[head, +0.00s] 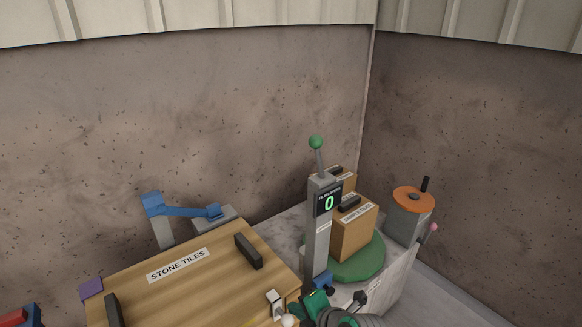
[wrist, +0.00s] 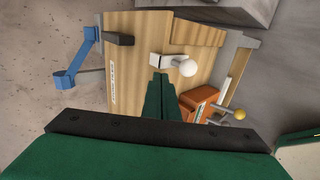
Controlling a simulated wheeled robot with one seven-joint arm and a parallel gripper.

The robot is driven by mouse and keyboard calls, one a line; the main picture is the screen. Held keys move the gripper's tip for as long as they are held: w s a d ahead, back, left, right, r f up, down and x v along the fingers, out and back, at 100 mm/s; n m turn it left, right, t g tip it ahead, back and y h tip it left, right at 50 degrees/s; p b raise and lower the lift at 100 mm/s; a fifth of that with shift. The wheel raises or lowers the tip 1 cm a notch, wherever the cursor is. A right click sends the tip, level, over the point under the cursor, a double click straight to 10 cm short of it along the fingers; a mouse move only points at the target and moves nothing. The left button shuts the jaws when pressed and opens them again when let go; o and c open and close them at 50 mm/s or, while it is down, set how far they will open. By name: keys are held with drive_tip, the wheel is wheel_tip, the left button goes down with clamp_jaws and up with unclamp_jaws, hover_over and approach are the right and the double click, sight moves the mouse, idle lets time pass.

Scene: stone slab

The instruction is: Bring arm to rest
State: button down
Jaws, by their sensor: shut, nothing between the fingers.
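My gripper (head: 312,306) shows at the bottom of the head view, green and partly cut off by the lower edge. In the wrist view its green fingers (wrist: 160,84) are together with nothing between them. They point toward the wooden box labelled STONE TILES (head: 180,285), and the same box also shows in the wrist view (wrist: 135,75). A white knob on a bracket (wrist: 174,63) is close beside the fingertips in the picture. I cannot tell whether they touch it.
A grey post with a green-ball lever and a display reading 0 (head: 318,235) stands right of the wooden box. Cardboard boxes (head: 352,235) sit on a green disc (head: 362,266). An orange hand wheel (head: 412,198) is farther right. A blue arm (head: 180,209) stands behind left.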

drive_tip(key=s+a+f+m+t+h, duration=0.1)
drive_tip(key=s+f+m+t+h, duration=0.3)
drive_tip(key=s+f+m, duration=1.1)
drive_tip(key=s+r+m+t+h, duration=0.1)
drive_tip(key=s+r+m, duration=0.4)
drive_tip(key=s, duration=0.5)
drive_tip(key=s+r+m+t, duration=0.2)
drive_tip(key=s+r+m, duration=0.3)
drive_tip(key=s, duration=0.5)
drive_tip(key=shift+s+a+t+h, duration=0.2)
drive_tip(key=shift+a+t+h, duration=0.1)
drive_tip(key=shift+a+h, duration=0.1)
